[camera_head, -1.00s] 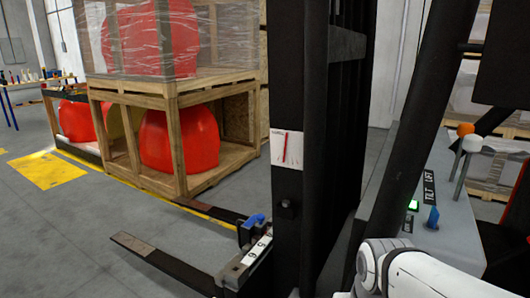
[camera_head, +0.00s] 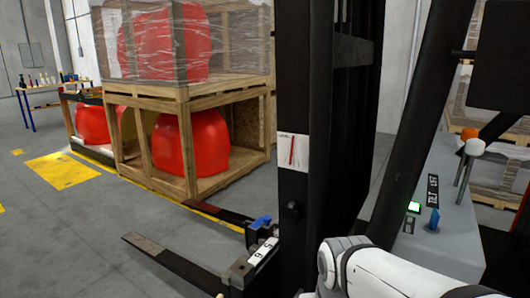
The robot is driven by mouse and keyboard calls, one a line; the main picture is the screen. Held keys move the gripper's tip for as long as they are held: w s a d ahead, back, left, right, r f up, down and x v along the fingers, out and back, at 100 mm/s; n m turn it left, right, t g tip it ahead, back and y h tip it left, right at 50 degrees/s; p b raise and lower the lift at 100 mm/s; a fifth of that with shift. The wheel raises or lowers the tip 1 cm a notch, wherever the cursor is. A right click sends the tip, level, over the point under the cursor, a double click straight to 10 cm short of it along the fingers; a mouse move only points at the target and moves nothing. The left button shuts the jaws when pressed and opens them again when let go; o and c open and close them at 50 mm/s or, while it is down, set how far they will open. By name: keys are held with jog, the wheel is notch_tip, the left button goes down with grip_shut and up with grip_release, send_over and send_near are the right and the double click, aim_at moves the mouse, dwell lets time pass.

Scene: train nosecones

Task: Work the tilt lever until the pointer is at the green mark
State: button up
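Two levers stand on the grey console at the right, one with an orange knob (camera_head: 468,133) and one with a white knob (camera_head: 473,147). The console label (camera_head: 433,190) reads TILT and LIFT; I cannot tell for sure which lever is the tilt one. A white gauge card (camera_head: 287,153) headed LEVEL is on the black mast. A thin red line, apparently the pointer (camera_head: 292,152), stands nearly upright on it. No green mark can be made out. My white arm crosses the bottom right, but my gripper is out of view.
A blue knob (camera_head: 434,219) and a lit green button (camera_head: 414,207) sit on the console (camera_head: 455,225). Two dark forks (camera_head: 180,262) reach left near the floor. Wooden crates (camera_head: 190,190) with red nosecones (camera_head: 192,142) stand beyond. Dark posts flank the console.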

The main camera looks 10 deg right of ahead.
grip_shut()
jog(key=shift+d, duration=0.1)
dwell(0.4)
